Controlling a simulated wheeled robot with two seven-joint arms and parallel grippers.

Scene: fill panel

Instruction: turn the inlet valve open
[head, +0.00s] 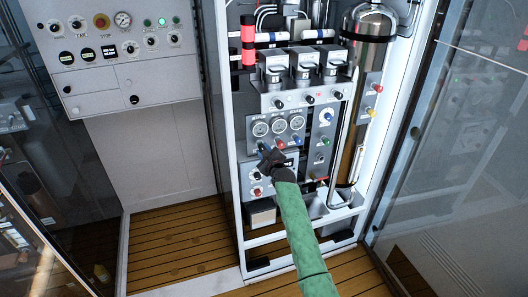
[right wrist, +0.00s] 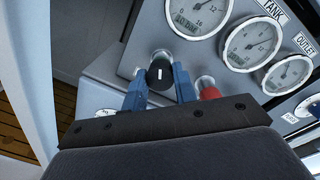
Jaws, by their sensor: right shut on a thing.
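The black valve knob (right wrist: 160,72) with a white pointer mark sits on the grey panel below the leftmost gauge. In the right wrist view the blue fingers of my right gripper (right wrist: 160,86) are on either side of the knob, shut on it. The white mark points roughly up in that view. In the head view my right gripper (head: 264,150) is at the lower left of the gauge row and hides most of the knob. No label for this knob is readable. My left gripper is not in view.
A red knob (right wrist: 209,88) stands close to the right finger. Gauges labelled TANK (right wrist: 249,45) and OUTLET (right wrist: 287,73) are above right. A metal cylinder (head: 368,35) and pipe stand at the frame's right. A control panel (head: 110,75) hangs at left.

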